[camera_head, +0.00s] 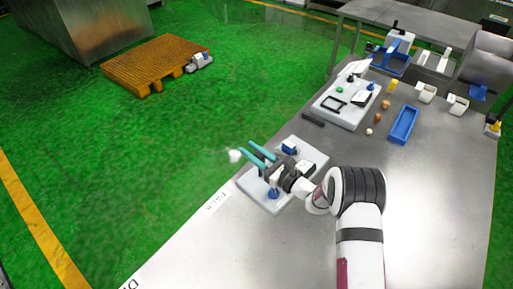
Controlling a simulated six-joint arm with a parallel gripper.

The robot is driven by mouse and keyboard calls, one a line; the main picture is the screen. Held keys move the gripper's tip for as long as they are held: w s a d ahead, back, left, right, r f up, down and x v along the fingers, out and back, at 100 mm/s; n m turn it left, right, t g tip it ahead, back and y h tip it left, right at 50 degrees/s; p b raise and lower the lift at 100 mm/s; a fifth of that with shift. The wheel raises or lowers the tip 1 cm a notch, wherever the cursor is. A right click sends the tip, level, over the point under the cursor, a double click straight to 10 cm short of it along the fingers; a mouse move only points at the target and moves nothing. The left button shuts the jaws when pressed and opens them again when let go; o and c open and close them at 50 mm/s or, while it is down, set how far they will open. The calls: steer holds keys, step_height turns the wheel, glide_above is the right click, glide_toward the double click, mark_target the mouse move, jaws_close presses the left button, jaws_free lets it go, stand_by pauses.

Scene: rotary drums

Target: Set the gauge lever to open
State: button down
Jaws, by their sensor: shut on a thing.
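My gripper (246,149) has two long teal fingers that reach left past the far edge of a grey panel (262,202) on the near bench. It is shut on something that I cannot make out. A small white lump (235,156) shows right by the tip of the lower finger; I cannot tell whether it touches. The panel carries a blue block (290,147), a blue knob-like part (273,193) and a white box (305,168). My gripper and wrist cover the panel's middle. I cannot pick out the gauge lever or its setting.
A second grey panel (344,117) with a black frame stands farther along the bench (430,215). Beside it are a blue tray (404,124), small round items (380,118) and a dark bar (313,119). The bench's right front is clear. A wooden pallet (150,60) lies on the green floor.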

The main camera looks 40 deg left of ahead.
steer(key=shift+s+f+n, duration=0.15)
steer(key=shift+s+n, duration=0.7)
steer(key=shift+n, duration=0.15)
steer(key=shift+s+a+f, duration=0.15)
steer(key=shift+s+f, duration=0.05)
steer(key=shift+s, duration=0.4)
steer(key=c, duration=0.7)
jaws_free()
steer(key=d, duration=0.5)
steer(key=s+d, duration=0.1)
steer(key=d, duration=0.9)
steer(key=shift+s+d, duration=0.35)
steer(key=shift+s, duration=0.05)
